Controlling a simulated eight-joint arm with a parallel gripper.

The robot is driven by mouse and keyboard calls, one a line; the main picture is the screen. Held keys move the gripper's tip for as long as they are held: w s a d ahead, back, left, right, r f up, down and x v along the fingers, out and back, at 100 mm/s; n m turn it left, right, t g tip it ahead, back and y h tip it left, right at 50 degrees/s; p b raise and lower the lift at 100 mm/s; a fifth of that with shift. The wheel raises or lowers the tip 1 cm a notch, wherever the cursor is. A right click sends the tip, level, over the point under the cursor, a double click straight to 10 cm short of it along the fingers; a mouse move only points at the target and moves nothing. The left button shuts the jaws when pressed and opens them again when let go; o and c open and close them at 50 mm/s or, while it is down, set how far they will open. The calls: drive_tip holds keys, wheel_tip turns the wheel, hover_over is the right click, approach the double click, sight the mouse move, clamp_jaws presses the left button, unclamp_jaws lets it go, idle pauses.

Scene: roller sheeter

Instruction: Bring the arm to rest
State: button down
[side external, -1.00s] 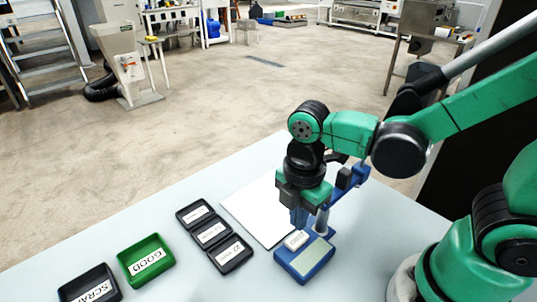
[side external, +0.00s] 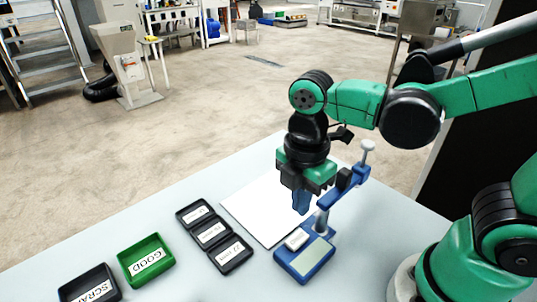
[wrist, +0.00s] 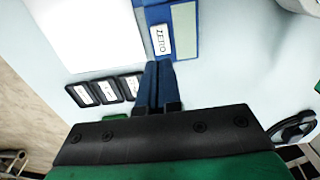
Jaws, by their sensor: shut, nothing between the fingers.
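My gripper (side external: 301,211) is shut and empty, with its blue fingers pointing down. It hangs above the table, just above and left of the blue bench device (side external: 306,262). The device has a post, a side arm and a white block (side external: 297,240) on its base. In the wrist view the shut fingertips (wrist: 158,66) show just below the white block (wrist: 160,40), whose label seems to read ZERO. The fingers appear apart from the block.
A white sheet (side external: 262,210) lies behind the device. A black three-part tray (side external: 214,236), a green GOOD bin (side external: 146,260) and a black SCRAP bin (side external: 90,286) stand to the left. The pale table (side external: 190,285) is bare between them and the device.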

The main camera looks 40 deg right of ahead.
drive_tip(key=shift+w+d+r+m+t, duration=0.1)
drive_tip(key=shift+w+d+m+t, duration=0.15)
drive_tip(key=shift+m, duration=0.55)
drive_tip(key=w+d+r+m+t, duration=0.3)
drive_tip(key=d+m+t, duration=0.3)
drive_tip(key=m, duration=1)
drive_tip(key=shift+d+r+t, duration=0.25)
drive_tip(key=shift+d+t, duration=0.05)
drive_tip(key=shift+t, duration=0.05)
